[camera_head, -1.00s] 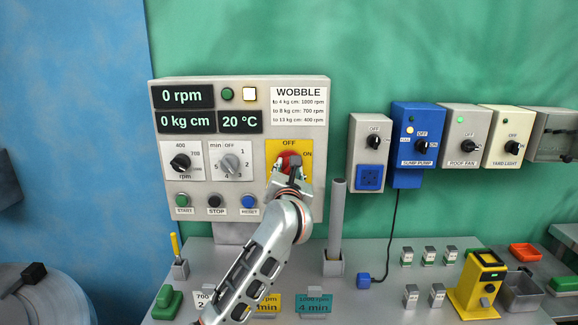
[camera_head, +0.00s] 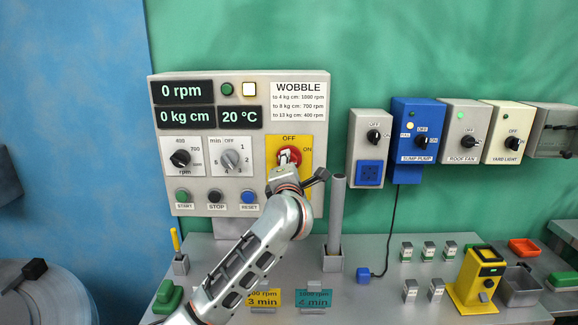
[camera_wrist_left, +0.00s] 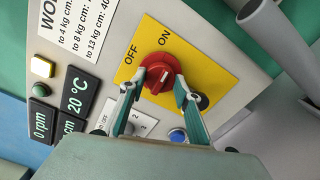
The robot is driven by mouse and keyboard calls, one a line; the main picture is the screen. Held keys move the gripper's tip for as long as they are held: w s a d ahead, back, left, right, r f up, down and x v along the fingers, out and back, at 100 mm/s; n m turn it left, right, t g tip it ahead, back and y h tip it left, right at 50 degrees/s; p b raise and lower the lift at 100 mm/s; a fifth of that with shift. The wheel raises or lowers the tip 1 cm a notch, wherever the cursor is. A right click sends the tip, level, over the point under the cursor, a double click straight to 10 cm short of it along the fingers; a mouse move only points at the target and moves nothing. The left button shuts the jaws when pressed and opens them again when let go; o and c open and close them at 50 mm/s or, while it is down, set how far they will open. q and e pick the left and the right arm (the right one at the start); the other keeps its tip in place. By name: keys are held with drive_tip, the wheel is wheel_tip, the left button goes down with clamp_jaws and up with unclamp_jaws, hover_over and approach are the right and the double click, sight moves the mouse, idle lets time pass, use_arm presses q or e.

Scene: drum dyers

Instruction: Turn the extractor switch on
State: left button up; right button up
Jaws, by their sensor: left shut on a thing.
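The extractor switch (camera_head: 291,154) is a red rotary knob on a yellow plate (camera_head: 304,180) marked OFF and ON, at the lower right of the grey control panel (camera_head: 225,85). It also shows in the left wrist view (camera_wrist_left: 160,70). My left gripper (camera_head: 286,168) is at the knob, shut on it, with a finger on either side in the left wrist view (camera_wrist_left: 155,87). The fingers partly cover the knob, and I cannot tell its exact pointer direction. My right gripper is not in view.
A grey upright tube (camera_head: 337,215) stands just right of my left wrist. To the right are wall switch boxes, including the blue sump pump (camera_head: 418,115) and roof fan (camera_head: 463,118). Several small blocks and a yellow device (camera_head: 476,282) stand on the grey bench.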

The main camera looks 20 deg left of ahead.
use_arm(q)
drive_tip(key=shift+m, duration=0.6)
drive_tip(key=o, duration=1.1)
drive_tip(key=v, duration=1.2)
drive_tip(key=shift+a, duration=0.1)
